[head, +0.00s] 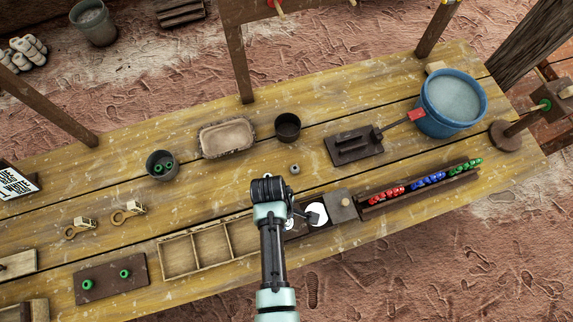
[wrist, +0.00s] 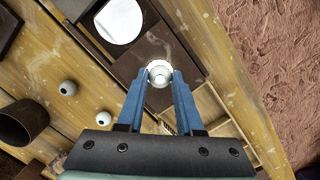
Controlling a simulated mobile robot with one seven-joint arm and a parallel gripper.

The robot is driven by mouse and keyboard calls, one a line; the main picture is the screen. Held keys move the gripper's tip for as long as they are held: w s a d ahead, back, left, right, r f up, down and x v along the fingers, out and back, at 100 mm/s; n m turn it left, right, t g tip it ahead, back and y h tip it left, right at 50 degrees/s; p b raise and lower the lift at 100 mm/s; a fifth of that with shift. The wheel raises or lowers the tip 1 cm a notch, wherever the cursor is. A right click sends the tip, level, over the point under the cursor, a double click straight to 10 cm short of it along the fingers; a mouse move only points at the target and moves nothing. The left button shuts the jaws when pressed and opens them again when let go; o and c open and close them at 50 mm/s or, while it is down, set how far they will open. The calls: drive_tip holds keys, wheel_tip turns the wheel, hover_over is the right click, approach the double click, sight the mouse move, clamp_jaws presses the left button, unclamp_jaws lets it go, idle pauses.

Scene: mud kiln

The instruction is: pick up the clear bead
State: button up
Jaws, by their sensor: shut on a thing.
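In the wrist view my gripper (wrist: 161,80) has its two blue fingers closed around a clear, glassy round bead (wrist: 159,71). The bead sits between the fingertips, over a dark brown board or tray. How far it is above that surface I cannot tell. In the head view my arm reaches over the bench's near side and largely hides the gripper; I cannot make out the held bead there.
A white disc (head: 317,214) lies beside a wooden block (head: 341,206). A divided wooden tray (head: 196,273) is left of my arm. Grey-white beads (wrist: 68,88) (wrist: 103,118) lie near a dark cup (head: 287,127). A rack (head: 419,191) holds red, blue and green beads.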

clamp_jaws()
wheel_tip(320, 180, up, 10)
idle(0.6)
drive_tip(key=shift+f+b, duration=0.15)
drive_tip(key=shift+b, duration=0.15)
drive_tip(key=shift+f+b, duration=2.5)
drive_tip(key=shift+f, duration=2)
drive_tip(key=shift+f, duration=0.15)
drive_tip(key=shift+p, duration=0.6)
drive_tip(key=shift+n+p, duration=0.3)
